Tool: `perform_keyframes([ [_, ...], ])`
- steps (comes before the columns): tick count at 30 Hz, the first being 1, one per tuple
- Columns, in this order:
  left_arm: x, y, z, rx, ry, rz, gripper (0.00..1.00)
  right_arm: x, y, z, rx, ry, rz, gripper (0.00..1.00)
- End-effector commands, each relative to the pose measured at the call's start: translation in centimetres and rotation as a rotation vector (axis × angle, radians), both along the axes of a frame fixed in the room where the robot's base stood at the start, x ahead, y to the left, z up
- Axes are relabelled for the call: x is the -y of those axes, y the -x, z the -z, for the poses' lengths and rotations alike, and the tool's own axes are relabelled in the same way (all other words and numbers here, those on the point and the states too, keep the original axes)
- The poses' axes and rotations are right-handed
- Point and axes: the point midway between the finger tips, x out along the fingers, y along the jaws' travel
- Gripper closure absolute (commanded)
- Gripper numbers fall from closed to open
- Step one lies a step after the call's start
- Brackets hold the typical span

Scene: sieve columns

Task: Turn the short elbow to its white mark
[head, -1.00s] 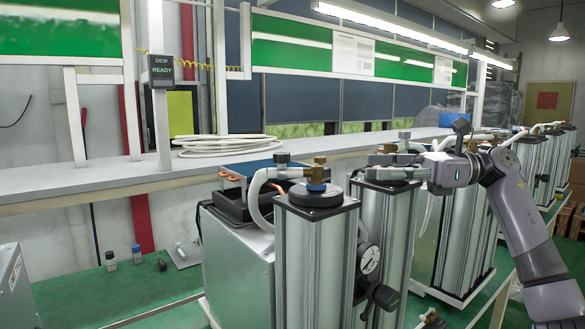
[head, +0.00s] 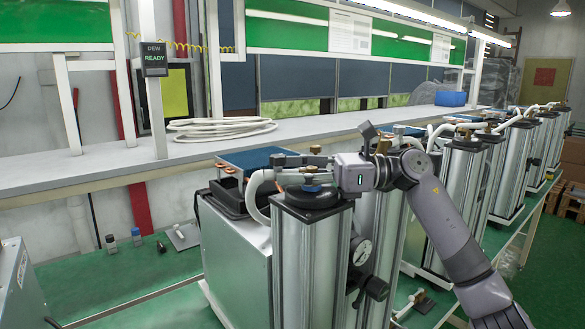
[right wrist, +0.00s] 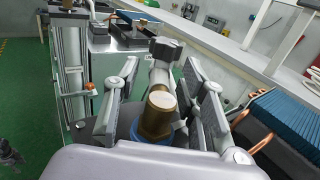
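The short elbow is a brass fitting with a blue ring (head: 312,188) at its base. It stands on the black cap (head: 312,198) of the nearest silver column. My right gripper (head: 290,170) reaches over that cap from the right and partly covers the elbow. In the right wrist view the brass elbow (right wrist: 157,115), its pale round end facing the camera, sits between the two open fingers (right wrist: 160,108), with gaps on both sides. A pale hose with a dark fitting (right wrist: 165,48) lies beyond it. I cannot make out a white mark. My left gripper is not in view.
A pressure gauge (head: 361,252) and a dark knob (head: 376,288) are on the column's front. A white hose (head: 258,190) curves down its left side. More columns (head: 465,185) stand to the right. A display (head: 154,59) reads "DEW READY". The bench behind carries a coiled hose (head: 220,128).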

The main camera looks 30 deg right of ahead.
Motion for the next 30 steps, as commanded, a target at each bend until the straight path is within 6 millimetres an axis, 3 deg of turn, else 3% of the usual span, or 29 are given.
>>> perform_keyframes([
  [6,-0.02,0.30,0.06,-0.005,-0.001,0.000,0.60,0.00,0.00,0.02,0.000,0.000,0.000,0.63],
  [23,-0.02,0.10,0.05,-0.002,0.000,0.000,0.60,0.02,0.02,0.03,0.000,0.001,-0.001,1.00],
  [30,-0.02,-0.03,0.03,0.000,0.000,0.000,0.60,0.02,0.03,0.03,0.000,0.001,-0.001,1.00],
])
